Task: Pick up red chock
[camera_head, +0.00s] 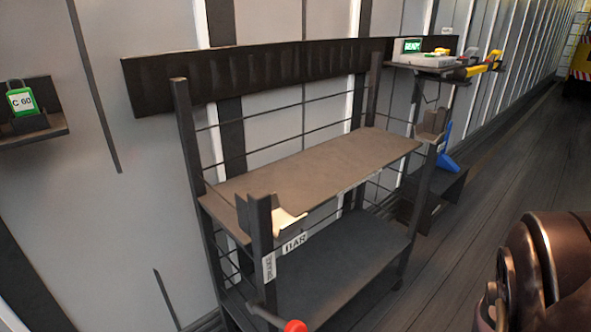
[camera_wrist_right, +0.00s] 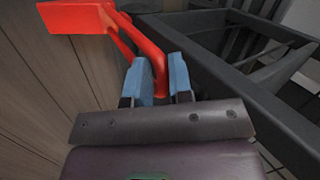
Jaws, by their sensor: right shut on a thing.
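The red chock (camera_wrist_right: 75,18) is a blocky red wedge with a bent red handle, at the upper left of the right wrist view. My right gripper (camera_wrist_right: 160,80) has its two blue-tipped fingers on either side of that handle and is shut on it. The chock's body hangs out beyond the fingers, to the left. In the head view neither the chock in the gripper nor the fingers can be made out. My left gripper shows in neither view.
A dark rack (camera_head: 310,165) with two shelves stands against the ribbed wall; its upper shelf is bare. A blue object (camera_head: 446,158) stands beyond it. A red knob (camera_head: 295,326) shows at the bottom edge.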

